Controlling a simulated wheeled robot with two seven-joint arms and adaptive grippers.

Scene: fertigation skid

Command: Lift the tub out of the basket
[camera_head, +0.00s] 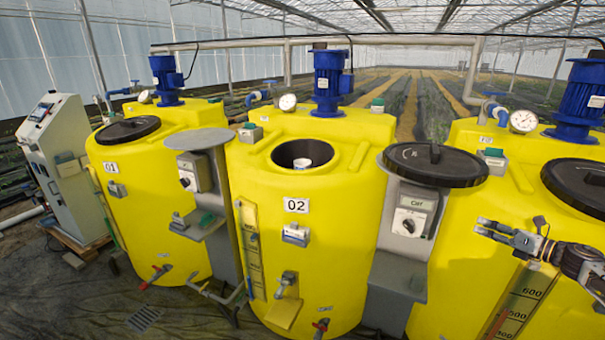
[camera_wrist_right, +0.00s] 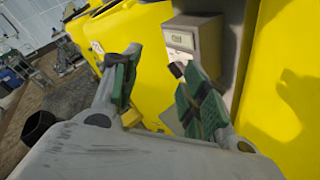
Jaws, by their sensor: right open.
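A white tub (camera_head: 302,163) shows inside the dark round opening of the yellow tank labelled 02. Only its top is visible. A dark rim (camera_head: 283,154) lines the opening; I cannot tell how much of it is the basket. My right gripper (camera_head: 478,228) is open and empty, in front of the right-hand yellow tank, to the right of the tub and lower in the picture. In the right wrist view its two green-padded fingers (camera_wrist_right: 158,65) stand apart with nothing between them. My left gripper is in neither view.
Tank 02 (camera_head: 270,230) stands between a left tank (camera_head: 150,190) and a right tank (camera_head: 465,255). A black lid (camera_head: 435,162) lies on a grey stand right of the opening. A blue motor (camera_head: 328,80) rises behind it. The air above the opening looks clear.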

